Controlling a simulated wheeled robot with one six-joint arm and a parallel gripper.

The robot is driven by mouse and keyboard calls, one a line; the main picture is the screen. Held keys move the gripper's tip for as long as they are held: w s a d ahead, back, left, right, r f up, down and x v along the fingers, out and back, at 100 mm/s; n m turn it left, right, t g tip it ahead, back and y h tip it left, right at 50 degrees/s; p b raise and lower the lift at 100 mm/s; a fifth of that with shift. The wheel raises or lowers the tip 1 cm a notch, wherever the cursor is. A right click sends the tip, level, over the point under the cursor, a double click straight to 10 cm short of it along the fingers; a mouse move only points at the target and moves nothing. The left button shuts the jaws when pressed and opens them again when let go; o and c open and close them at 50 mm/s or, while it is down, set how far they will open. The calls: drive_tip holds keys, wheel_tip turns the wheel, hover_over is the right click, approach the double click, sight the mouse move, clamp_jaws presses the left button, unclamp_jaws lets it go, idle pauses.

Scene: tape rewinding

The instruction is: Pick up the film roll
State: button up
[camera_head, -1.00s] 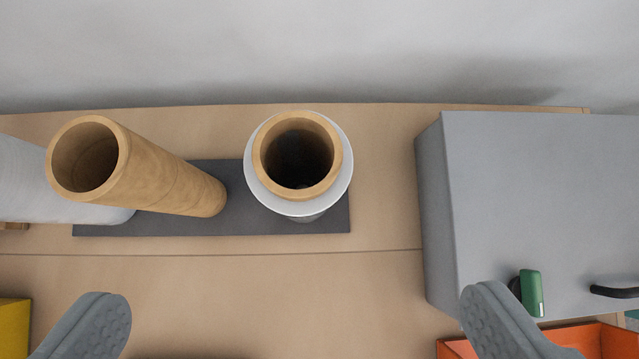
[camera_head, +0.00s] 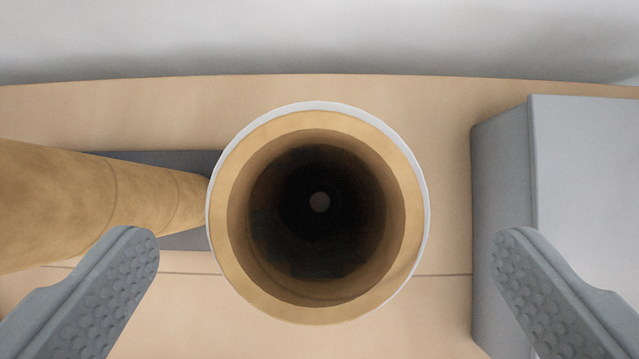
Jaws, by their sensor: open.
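The film roll (camera_head: 402,165) stands upright in the middle of the view, seen from almost straight above. It has a tan cardboard core with a thin white film edge around it, and its hollow is dark with a small light spot at the bottom. My gripper (camera_head: 325,250) is open. Its two grey ridged fingers lie low in the view, one to the left and one to the right of the roll, with a gap on both sides. Nothing is between the fingertips that they touch. The lower part of the roll is hidden under its top rim.
A bare cardboard tube (camera_head: 90,205) stands close to the roll on the left. A dark grey base plate (camera_head: 180,160) lies behind and under them. A grey box (camera_head: 505,150) is on the right, near the right finger. The tan table (camera_head: 420,100) is clear behind the roll.

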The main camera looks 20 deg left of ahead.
sight(319, 153)
drive_tip(key=x, duration=0.5)
drive_tip(key=shift+f, duration=0.1)
drive_tip(key=shift+s, duration=0.1)
drive_tip(key=c, duration=1.7)
drive_tip(key=shift+c, duration=1.4)
